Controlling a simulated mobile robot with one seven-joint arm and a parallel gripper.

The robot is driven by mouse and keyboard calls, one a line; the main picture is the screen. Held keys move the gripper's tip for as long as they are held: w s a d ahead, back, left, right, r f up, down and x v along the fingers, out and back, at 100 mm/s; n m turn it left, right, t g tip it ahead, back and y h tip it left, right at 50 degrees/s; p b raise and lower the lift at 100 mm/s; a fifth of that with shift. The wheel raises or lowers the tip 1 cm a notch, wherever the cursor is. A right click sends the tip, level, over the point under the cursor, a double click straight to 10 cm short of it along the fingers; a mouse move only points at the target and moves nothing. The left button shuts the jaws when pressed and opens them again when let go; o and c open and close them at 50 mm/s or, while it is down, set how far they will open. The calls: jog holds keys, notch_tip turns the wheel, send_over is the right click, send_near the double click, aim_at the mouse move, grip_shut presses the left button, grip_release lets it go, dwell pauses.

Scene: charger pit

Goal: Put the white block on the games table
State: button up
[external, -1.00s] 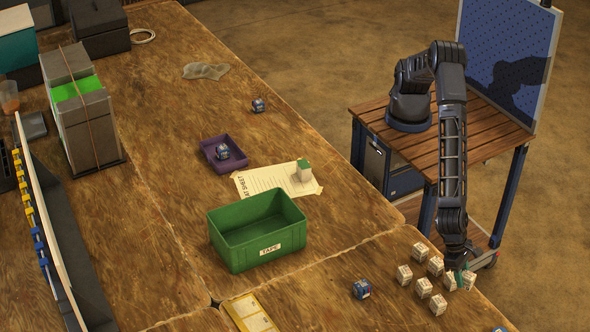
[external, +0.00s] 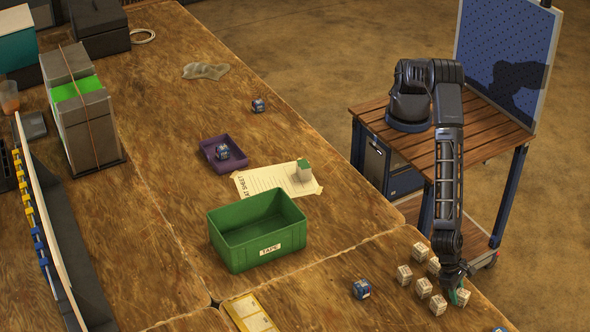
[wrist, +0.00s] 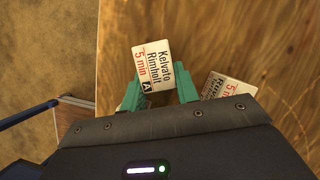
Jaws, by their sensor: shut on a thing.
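Several small white blocks with printed labels stand at the near right end of the wooden tabletop, one of them a white block (external: 404,275) at the left of the group. My gripper (external: 456,293) is low at the right of this group. The held block also shows in the external view (external: 462,297), partly behind the fingers. I cannot tell if it touches the table. Another labelled white block (wrist: 228,85) lies close to the right finger in the wrist view.
A blue block (external: 361,289) stands left of the group. A green TAPE bin (external: 240,250), a paper sheet (external: 262,181) with a green-topped pale block (external: 304,171), and a purple tray (external: 211,150) with a blue block are farther back. The tabletop's right edge is close.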

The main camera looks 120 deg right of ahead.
jog(key=shift+f, duration=0.1)
jog(key=o, duration=0.7)
jog(key=v, duration=1.2)
jog(key=shift+w+d, duration=0.1)
